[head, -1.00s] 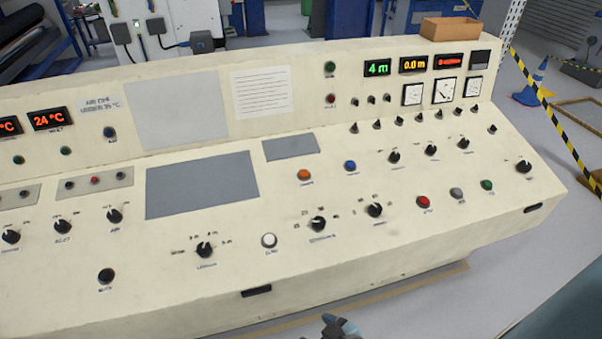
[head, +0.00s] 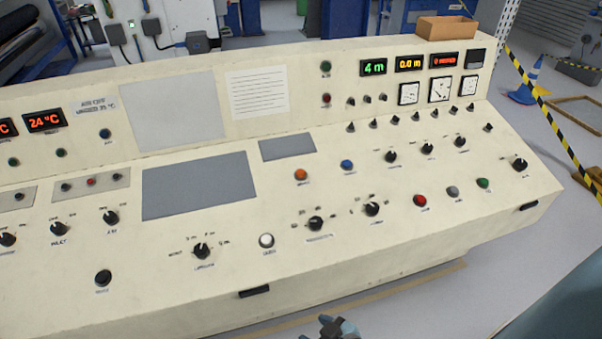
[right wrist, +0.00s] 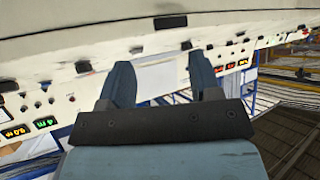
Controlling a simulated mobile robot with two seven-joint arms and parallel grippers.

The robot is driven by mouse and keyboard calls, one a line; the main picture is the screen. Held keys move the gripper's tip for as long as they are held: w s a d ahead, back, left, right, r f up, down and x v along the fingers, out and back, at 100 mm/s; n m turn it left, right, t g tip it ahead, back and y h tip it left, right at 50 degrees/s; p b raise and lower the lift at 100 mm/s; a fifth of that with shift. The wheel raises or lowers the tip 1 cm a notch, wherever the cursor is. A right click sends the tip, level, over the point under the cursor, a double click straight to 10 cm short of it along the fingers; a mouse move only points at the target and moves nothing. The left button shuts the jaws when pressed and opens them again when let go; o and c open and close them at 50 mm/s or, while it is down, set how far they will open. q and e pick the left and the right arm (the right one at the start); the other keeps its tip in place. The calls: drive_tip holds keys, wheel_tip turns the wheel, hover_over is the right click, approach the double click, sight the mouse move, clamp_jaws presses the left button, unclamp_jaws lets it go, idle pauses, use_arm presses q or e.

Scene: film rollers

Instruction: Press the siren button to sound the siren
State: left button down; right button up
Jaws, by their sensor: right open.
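The cream control desk (head: 400,262) carries several round push buttons. An orange button (head: 301,175) and a blue button (head: 347,165) sit mid-desk. A white button (head: 267,241) is near the front, and a black button (head: 103,278) is at front left. Red (head: 420,200), grey (head: 453,192) and green (head: 484,183) buttons are at the right. Their labels are too blurred to tell which is the siren. My right gripper shows at the bottom edge (head: 335,329), in front of the desk and apart from the buttons. In the right wrist view it is open and empty (right wrist: 162,82). My left gripper is out of view.
Several black knobs, such as one in the front row (head: 316,223), stand among the buttons. Green (head: 374,67), yellow and red displays are on the back panel. A cardboard box (head: 447,27) sits on top. Striped tape (head: 560,118) runs at the right.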

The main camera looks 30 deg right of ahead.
clamp_jaws()
idle(1.5)
